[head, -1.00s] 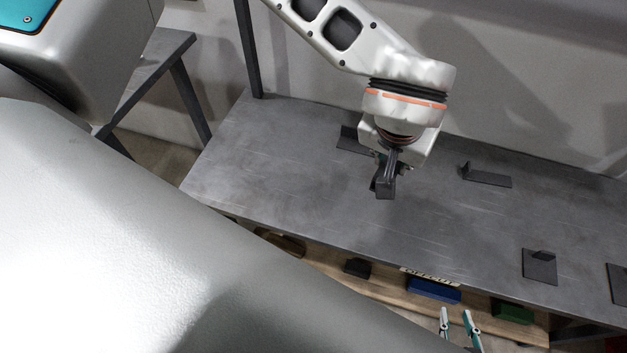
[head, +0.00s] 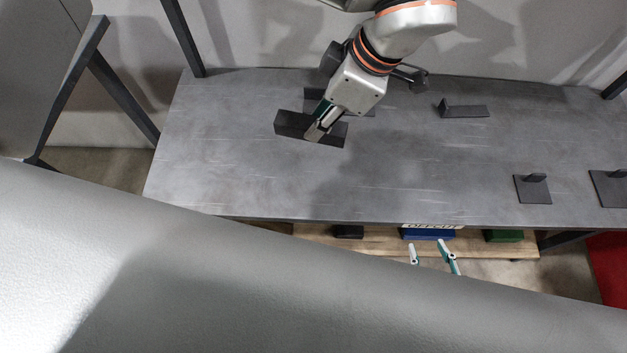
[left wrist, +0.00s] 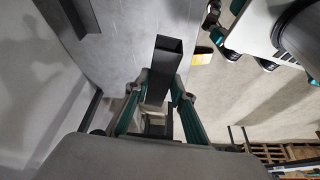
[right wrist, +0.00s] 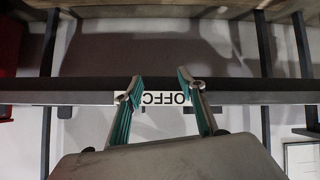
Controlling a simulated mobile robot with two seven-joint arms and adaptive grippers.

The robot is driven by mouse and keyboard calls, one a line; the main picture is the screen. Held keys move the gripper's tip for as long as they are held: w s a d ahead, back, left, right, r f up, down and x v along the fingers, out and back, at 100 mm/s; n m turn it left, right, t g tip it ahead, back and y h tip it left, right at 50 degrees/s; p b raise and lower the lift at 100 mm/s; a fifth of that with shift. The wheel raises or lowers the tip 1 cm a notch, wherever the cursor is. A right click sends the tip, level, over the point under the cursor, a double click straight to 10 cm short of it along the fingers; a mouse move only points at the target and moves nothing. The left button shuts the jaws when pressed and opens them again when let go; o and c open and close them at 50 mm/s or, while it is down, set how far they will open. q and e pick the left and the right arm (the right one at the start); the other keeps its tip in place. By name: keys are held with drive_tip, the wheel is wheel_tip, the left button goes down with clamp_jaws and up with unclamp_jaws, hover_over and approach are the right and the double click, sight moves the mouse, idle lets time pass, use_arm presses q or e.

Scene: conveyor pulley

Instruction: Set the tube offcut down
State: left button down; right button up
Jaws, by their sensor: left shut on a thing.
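The tube offcut (head: 291,124) is a dark grey square tube over the left part of the grey table (head: 240,180). My left gripper (head: 318,130) is shut around its middle. In the left wrist view the tube (left wrist: 163,75) lies between the fingers, its open square end facing up the picture. I cannot tell whether the tube touches the tabletop. My right gripper (head: 435,255) is open and empty near the front edge; in the right wrist view its fingers (right wrist: 158,85) stand apart before the white OFFCUT label (right wrist: 165,99). The label (head: 432,226) also shows in the head view.
Dark brackets (head: 464,110) (head: 533,189) (head: 610,188) stand on the table; another (head: 362,108) is partly hidden behind my left gripper. Below the front edge, a wooden shelf (head: 380,240) holds a blue bin (head: 428,234), a green block (head: 504,236) and a black one (head: 348,231). The table's middle is clear.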

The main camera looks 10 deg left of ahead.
use_arm(q)
drive_tip(key=shift+s+d+f+n+g, duration=0.15)
drive_tip(key=shift+s+n+g, duration=0.25)
drive_tip(key=shift+n, duration=0.6)
drive_tip(key=shift+f, duration=0.3)
wheel_tip(320, 180, down, 14)
drive_tip(key=b, duration=0.3)
drive_tip(key=shift+s+f, duration=0.1)
drive_tip(key=shift+f, duration=0.4)
wheel_tip(320, 180, down, 4)
drive_tip(key=shift+f+b, duration=0.2)
drive_tip(key=shift+b, duration=0.6)
drive_tip(key=shift+r, duration=0.15)
drive_tip(key=c, duration=1.7)
unclamp_jaws()
use_arm(e)
drive_tip(key=shift+w+a+f, duration=0.2)
drive_tip(key=shift+w+a, duration=0.2)
drive_tip(key=shift+a, duration=0.3)
